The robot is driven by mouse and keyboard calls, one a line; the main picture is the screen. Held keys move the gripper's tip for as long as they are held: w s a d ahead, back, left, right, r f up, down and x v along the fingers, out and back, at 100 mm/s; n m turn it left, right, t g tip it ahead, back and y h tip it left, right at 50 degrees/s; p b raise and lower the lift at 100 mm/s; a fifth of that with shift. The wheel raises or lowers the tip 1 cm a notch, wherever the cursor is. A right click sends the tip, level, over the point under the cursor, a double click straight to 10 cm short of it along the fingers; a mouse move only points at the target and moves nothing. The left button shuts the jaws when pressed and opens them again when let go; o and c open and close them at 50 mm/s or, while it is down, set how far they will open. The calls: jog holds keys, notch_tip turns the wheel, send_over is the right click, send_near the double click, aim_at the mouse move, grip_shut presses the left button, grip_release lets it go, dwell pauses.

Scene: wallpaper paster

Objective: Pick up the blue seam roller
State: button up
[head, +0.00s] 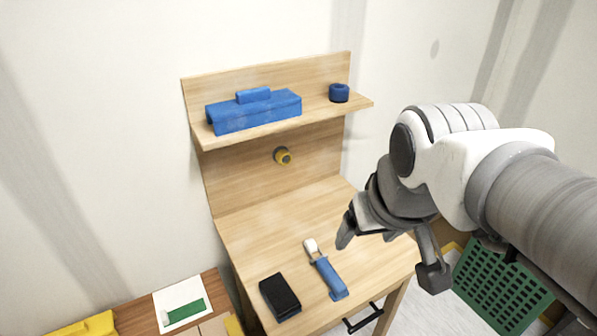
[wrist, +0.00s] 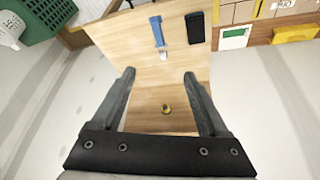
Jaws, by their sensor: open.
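The blue seam roller (head: 328,276) lies on the wooden desk top (head: 262,232), with its blue handle toward the front and its pale roller head toward the back. It also shows in the wrist view (wrist: 157,32), beyond my fingertips near the top. My gripper (head: 390,252) is open and empty, above the right side of the desk and apart from the roller. In the wrist view its two fingers (wrist: 160,76) are spread wide with bare wood between them.
A black block (head: 279,297) lies left of the roller. A shelf above holds a blue toolbox-like case (head: 255,111) and a dark blue ring (head: 339,93). A yellow-grey knob (head: 282,156) is on the back panel. A green crate (head: 500,285) stands on the right.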

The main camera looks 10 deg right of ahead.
jog(key=w+f+n+g+b, duration=0.2)
jog(key=w+f+g+b, duration=0.15)
jog(key=w+f, duration=0.5)
jog(key=n+g+b, duration=0.1)
jog(key=g+b, duration=0.1)
jog(key=b, duration=0.2)
send_over(335, 279)
notch_tip(335, 279, down, 10)
jog(key=f, duration=0.1)
jog(key=shift+t, duration=0.25)
notch_tip(335, 279, down, 12)
jog(key=b, duration=0.2)
jog(key=shift+a+r+b, duration=0.1)
jog(key=shift+r+b, duration=0.15)
jog(key=shift+b, duration=0.1)
jog(key=shift+f+b, duration=0.85)
jog(key=shift+f, duration=1.8)
jog(key=shift+c, duration=0.3)
grip_shut()
